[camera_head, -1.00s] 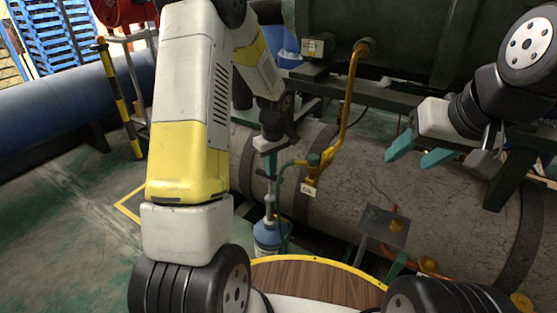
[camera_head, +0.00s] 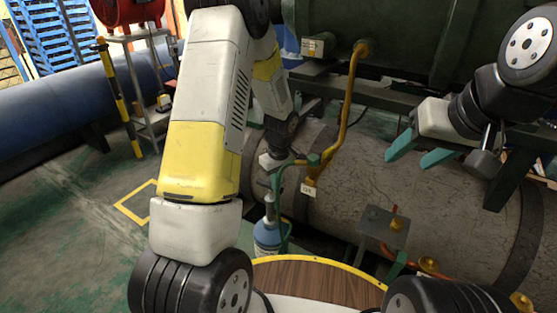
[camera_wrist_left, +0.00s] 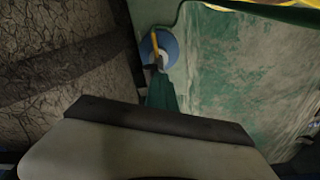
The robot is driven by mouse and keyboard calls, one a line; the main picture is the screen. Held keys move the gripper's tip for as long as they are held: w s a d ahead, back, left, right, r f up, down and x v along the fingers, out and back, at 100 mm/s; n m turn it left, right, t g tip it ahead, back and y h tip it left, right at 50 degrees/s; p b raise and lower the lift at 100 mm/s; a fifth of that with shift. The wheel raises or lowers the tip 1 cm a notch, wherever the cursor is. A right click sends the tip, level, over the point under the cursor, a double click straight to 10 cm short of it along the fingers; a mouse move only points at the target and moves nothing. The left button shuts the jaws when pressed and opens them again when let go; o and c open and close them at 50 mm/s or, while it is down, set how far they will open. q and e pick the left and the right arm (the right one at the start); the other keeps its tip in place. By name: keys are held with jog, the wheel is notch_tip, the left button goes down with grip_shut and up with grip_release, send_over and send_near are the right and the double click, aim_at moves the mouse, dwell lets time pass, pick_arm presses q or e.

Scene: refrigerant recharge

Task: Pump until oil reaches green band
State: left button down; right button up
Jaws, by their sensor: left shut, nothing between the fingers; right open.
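The hand pump (camera_head: 267,236), a blue and white can with a grey upright shaft, stands on the floor in front of the big pipe. It also shows in the left wrist view (camera_wrist_left: 168,46). My right gripper (camera_head: 420,152) is open and empty at the right. No green band or oil level is readable.
A green hose runs from the pump to a valve (camera_head: 313,160) on the yellow pipe (camera_head: 347,110), beside a small label (camera_head: 308,190). The large cracked grey pipe (camera_head: 370,190) lies behind. A small metal stand (camera_head: 384,225) is to the right.

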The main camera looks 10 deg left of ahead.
pick_arm(q)
notch_tip(320, 180, up, 8)
jog(key=shift+s+d+f, duration=0.15)
jog(key=shift+s+d, duration=0.1)
jog(key=shift+d, duration=0.05)
dwell(0.3)
dwell(1.4)
jog(key=r, duration=0.1)
jog(key=w+a+r, duration=0.1)
jog(key=r, duration=0.1)
jog(key=w+a+r, duration=0.1)
jog(key=r, duration=0.1)
jog(key=shift+a, duration=0.15)
jog(key=shift+w+a+f, duration=0.15)
jog(key=shift+f, duration=1.6)
jog(key=shift+w+a+f, duration=0.1)
jog(key=shift+w+f, duration=0.05)
jog(key=shift+f, duration=1.55)
